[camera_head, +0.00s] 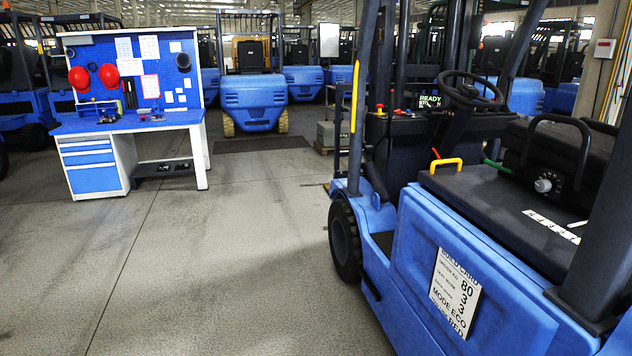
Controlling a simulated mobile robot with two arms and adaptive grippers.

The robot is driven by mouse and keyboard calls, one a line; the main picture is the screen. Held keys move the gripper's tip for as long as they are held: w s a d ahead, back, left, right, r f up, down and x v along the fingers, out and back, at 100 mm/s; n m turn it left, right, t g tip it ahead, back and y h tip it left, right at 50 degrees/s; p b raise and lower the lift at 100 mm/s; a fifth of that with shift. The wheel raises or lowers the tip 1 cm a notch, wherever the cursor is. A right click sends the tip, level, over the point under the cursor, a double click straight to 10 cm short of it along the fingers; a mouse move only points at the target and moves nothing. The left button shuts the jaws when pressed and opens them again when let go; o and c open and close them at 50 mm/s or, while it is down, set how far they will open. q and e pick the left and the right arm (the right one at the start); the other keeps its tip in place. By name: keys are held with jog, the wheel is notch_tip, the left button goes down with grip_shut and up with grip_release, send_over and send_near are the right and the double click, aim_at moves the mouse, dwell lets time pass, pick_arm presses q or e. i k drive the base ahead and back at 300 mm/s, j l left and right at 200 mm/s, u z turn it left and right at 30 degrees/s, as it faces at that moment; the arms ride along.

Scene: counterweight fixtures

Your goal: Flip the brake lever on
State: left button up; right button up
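A blue forklift (480,262) stands at the right, its side toward me. A short red-tipped lever (436,154) sticks up near the front of the black deck, behind a yellow handle (440,165). A green bar or lever (497,167) lies farther right, by the seat. I cannot tell which of these is the brake lever, or its position. A small display (430,101) reads "READY" with a second, partly legible line starting "BRA". Neither of my grippers is in view.
A red button on a yellow base (380,108) and a steering wheel (471,90) are on the forklift's console. A posted card (455,291) is on its side. A blue workbench (130,124) stands at left. The floor (210,270) between is clear.

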aim_at(392, 93)
jog(key=i+z, duration=0.35)
jog(key=i, duration=0.35)
jog(key=i+j+z, duration=0.3)
jog(key=i, duration=0.4)
jog(key=i+j+z, duration=0.15)
jog(key=i+j, duration=0.15)
jog(key=i+j+z, duration=0.1)
jog(key=i+j, duration=0.2)
jog(key=i+j+z, duration=0.15)
jog(key=i+j, duration=0.15)
jog(key=i+j+z, duration=0.15)
jog(key=i+j, duration=0.15)
jog(key=j, duration=0.15)
jog(key=i+j+z, duration=0.15)
jog(key=j, duration=0.25)
jog(key=i+j+z, duration=0.1)
jog(key=i+j, duration=0.2)
jog(key=j, duration=0.15)
